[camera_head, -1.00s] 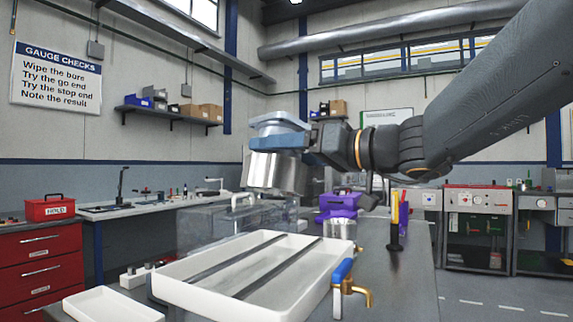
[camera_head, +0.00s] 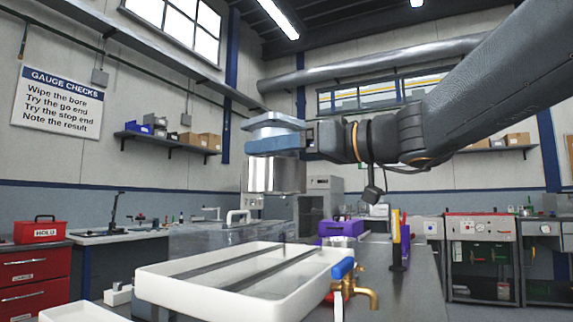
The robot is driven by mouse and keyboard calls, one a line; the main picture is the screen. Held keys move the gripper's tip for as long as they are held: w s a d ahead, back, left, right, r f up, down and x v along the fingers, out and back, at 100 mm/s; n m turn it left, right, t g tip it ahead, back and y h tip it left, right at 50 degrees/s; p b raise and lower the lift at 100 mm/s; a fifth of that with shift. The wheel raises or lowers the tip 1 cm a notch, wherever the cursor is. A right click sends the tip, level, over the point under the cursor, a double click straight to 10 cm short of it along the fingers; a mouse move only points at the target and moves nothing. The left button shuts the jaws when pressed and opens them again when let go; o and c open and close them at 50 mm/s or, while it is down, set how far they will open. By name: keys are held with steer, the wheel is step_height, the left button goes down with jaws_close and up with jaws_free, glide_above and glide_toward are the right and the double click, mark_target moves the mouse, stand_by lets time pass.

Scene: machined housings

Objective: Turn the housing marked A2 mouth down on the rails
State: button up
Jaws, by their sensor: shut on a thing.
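My gripper (camera_head: 283,143) is shut on a metal housing (camera_head: 275,176), gripping it just under its flange. The housing hangs upright with its wide flange on top and its shiny cylindrical body below. No A2 mark can be read on it, and its mouth cannot be made out. The dark rails (camera_head: 222,261) lie lengthwise in a white tray (camera_head: 236,308) on the bench. The housing is held in the air above the tray's far side, clear of the rails.
A brass tap with a blue handle (camera_head: 343,269) stands at the tray's right front corner. A yellow and black upright tool (camera_head: 397,241) stands further right. A clear box (camera_head: 205,241) and purple items (camera_head: 340,228) are behind the tray.

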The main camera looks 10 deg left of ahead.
steer(key=shift+b, duration=0.3)
steer(key=shift+f+b, duration=0.2)
steer(key=shift+b, duration=0.1)
step_height(320, 180, down, 9)
steer(key=b, duration=0.6)
steer(key=shift+f, duration=0.2)
steer(key=shift+f+b, duration=0.3)
steer(key=shift+f, duration=0.25)
stand_by(0.7)
steer(key=o, duration=1.8)
steer(key=shift+o, duration=0.6)
steer(key=shift+f, duration=0.2)
